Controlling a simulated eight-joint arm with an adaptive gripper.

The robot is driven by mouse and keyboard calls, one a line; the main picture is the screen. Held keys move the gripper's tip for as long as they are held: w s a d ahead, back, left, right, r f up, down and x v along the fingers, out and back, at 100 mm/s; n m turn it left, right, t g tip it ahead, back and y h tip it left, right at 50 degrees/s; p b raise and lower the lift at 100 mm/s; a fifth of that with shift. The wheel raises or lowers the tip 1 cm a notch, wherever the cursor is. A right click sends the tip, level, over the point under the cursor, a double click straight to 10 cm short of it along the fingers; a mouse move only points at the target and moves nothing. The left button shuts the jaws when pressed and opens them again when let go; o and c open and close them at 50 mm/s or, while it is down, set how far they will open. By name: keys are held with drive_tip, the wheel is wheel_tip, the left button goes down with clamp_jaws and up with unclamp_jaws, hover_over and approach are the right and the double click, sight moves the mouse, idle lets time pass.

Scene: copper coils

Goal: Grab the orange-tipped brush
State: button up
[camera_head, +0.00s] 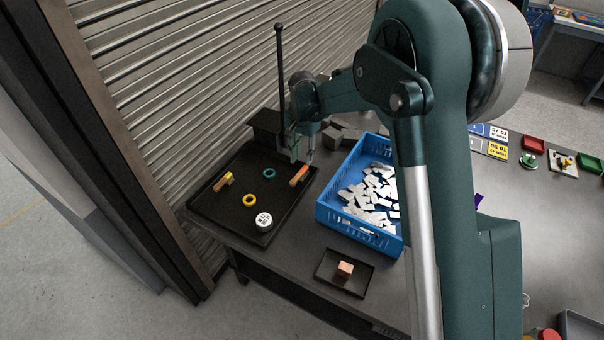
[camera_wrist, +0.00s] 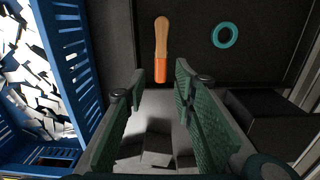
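The orange-tipped brush (camera_head: 299,176) has a pale wooden handle and lies near the right edge of the black tray (camera_head: 226,213). In the wrist view the brush (camera_wrist: 162,45) lies beyond the fingertips, lined up with the gap, with its orange end toward me. My gripper (camera_wrist: 160,88) is open, with green ridged finger pads apart and nothing between them. In the head view my gripper (camera_head: 301,148) is above the tray's far right corner, close to the brush but apart from it.
The tray also holds a yellow-tipped brush (camera_head: 223,182), a teal ring (camera_head: 268,173), a yellow ring (camera_head: 249,200) and a white round item (camera_head: 263,221). A blue crate (camera_head: 343,226) of white pieces stands to the right. A thin black pole (camera_head: 280,85) rises behind.

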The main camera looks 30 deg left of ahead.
sight(302, 170)
drive_tip(key=shift+a+f, duration=0.2)
drive_tip(key=shift+f, duration=0.05)
drive_tip(key=shift+f, duration=0.15)
drive_tip(key=shift+f, duration=1.15)
drive_tip(key=shift+f, duration=0.15)
drive_tip(key=shift+d+f+b, duration=0.1)
drive_tip(key=shift+f+b, duration=0.25)
drive_tip(key=shift+f, duration=2.15)
drive_tip(key=shift+c, duration=0.6)
drive_tip(key=c, duration=0.6)
